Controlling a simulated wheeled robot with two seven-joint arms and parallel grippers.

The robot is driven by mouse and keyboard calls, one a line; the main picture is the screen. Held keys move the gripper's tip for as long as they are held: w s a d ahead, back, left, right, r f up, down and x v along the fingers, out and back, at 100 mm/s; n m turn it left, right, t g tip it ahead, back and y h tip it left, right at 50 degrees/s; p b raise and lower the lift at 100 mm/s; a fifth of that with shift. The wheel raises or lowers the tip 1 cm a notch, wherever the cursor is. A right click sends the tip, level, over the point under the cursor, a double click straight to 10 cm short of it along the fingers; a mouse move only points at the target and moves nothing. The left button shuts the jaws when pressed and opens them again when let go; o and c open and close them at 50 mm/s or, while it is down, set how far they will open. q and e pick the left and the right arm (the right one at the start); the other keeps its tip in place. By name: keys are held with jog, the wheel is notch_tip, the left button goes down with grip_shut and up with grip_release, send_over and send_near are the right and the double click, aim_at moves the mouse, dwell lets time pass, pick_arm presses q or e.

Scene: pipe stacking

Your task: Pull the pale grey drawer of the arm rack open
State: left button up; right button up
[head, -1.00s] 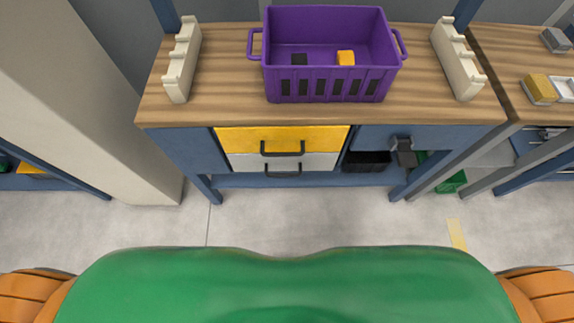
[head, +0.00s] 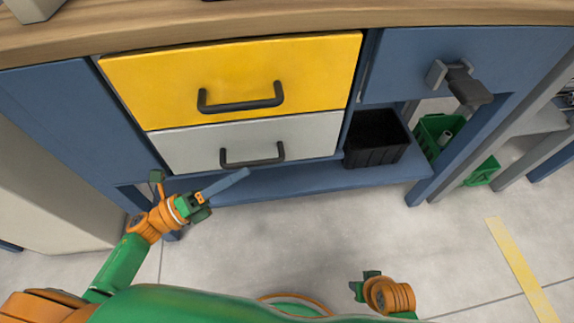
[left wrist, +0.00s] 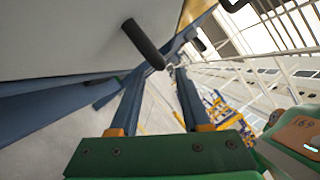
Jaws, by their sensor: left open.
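The pale grey drawer (head: 200,147) is under the yellow drawer (head: 225,75) in the blue rack and looks shut. Its dark bar handle (head: 252,157) is on its front. My left gripper (head: 242,176) is just below and left of this handle, with its blue fingers pointing toward it. In the left wrist view, the two fingers of the left gripper (left wrist: 158,75) are apart with nothing between them, and a dark handle (left wrist: 143,45) stands ahead of the tips. My right gripper (head: 368,285) is low in the head view, away from the rack; its fingers are not clear.
The yellow drawer's handle (head: 240,102) is directly above. A black bin (head: 375,140) stands on the lower shelf (head: 310,178) to the right, and a green crate (head: 440,135) beyond it. A clamp-like dark fixture (head: 465,82) sticks out at upper right. The floor in front is clear.

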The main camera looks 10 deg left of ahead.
aim_at(260, 160)
pick_arm(q)
jog(key=x, duration=0.5)
jog(key=shift+w+d+r, duration=0.15)
jog(key=shift+w+r, duration=0.05)
jog(key=shift+c, duration=0.3)
grip_shut()
dwell(0.9)
